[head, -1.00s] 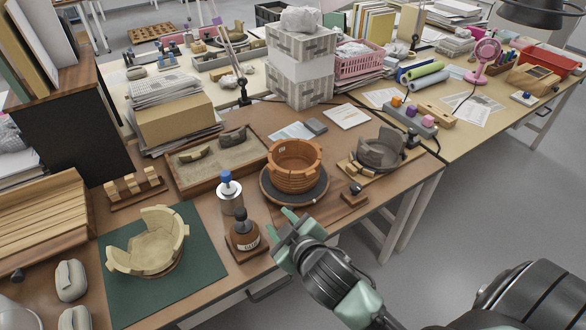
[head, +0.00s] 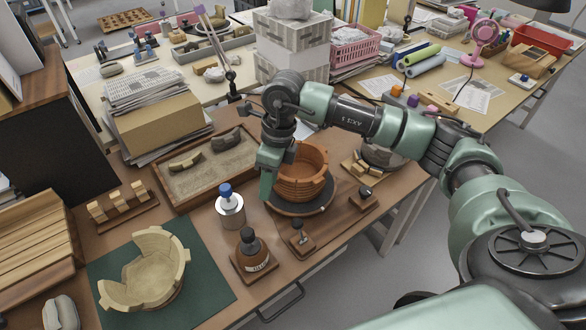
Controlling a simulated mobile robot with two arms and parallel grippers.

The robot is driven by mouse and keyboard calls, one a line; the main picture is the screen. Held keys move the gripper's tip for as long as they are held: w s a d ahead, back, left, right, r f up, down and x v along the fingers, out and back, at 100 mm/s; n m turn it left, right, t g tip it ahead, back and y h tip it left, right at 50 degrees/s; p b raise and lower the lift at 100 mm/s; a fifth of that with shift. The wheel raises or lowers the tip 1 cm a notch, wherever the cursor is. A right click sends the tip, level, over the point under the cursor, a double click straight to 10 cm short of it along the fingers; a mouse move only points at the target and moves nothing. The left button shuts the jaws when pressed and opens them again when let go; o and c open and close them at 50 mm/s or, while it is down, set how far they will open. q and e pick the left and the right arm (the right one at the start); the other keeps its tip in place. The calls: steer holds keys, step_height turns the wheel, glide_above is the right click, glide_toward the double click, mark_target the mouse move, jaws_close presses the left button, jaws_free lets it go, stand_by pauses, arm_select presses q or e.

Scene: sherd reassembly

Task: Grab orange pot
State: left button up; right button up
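The orange pot (head: 304,180), ribbed with a broken, uneven rim, stands upright on a dark round turntable (head: 310,208) near the table's front edge. My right arm reaches in from the right over the pot. Its gripper (head: 268,182) points down at the pot's left side, with a green finger beside the wall near the rim. The arm and gripper hide part of the pot's far left rim. I cannot tell whether the fingers touch the wall or how far apart they are. My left gripper is not in view.
A blue-capped jar (head: 230,208) and a brown bottle (head: 252,252) stand close left of the pot. A cream broken pot (head: 150,272) sits on a green mat (head: 213,277). A grey pot (head: 383,157) stands to the right, partly behind my arm. A sand tray (head: 188,194) lies behind.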

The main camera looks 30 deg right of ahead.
mark_target(291, 179)
steer(key=d+h, duration=0.2)
steer(key=d, duration=0.4)
steer(key=shift+m, duration=0.3)
steer(key=f, duration=0.1)
steer(key=f+p, duration=0.1)
steer(key=f, duration=0.1)
steer(key=w+f+p, duration=0.1)
steer(key=f, duration=0.1)
steer(key=shift+d+f, duration=0.25)
steer(key=shift+d, duration=0.1)
steer(key=shift+f, duration=0.45)
jaws_close()
steer(key=shift+s, duration=0.1)
steer(key=shift+r, duration=0.1)
